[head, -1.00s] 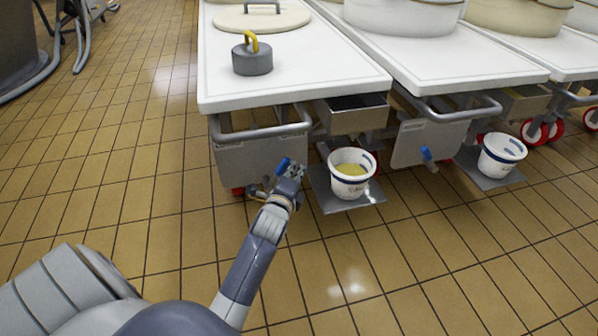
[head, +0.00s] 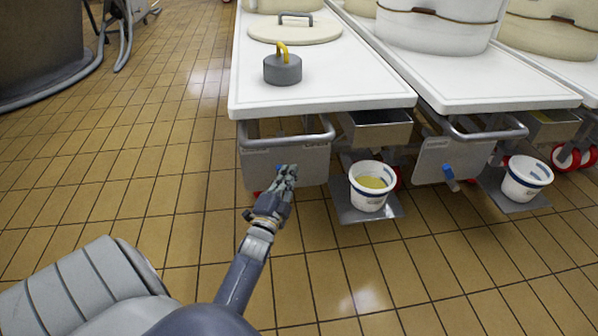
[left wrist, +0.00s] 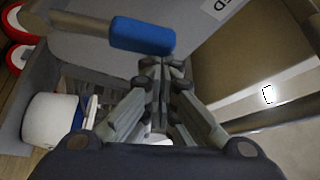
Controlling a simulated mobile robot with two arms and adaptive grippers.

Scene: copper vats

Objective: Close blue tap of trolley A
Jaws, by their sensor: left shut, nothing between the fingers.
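The nearer trolley has a white top (head: 330,75) and a grey metal front panel (head: 257,170). Its blue tap (head: 280,167) shows only as a small blue patch behind my left gripper (head: 285,172). The tap body is mostly hidden. My right gripper is not in view.
A white bucket (head: 366,199) with yellowish contents stands on a low metal shelf (head: 352,213) right of my gripper, also in the left wrist view (left wrist: 50,118). A second trolley (head: 462,80) with its own blue tap (head: 450,176) stands to the right. Tiled floor is free on the left.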

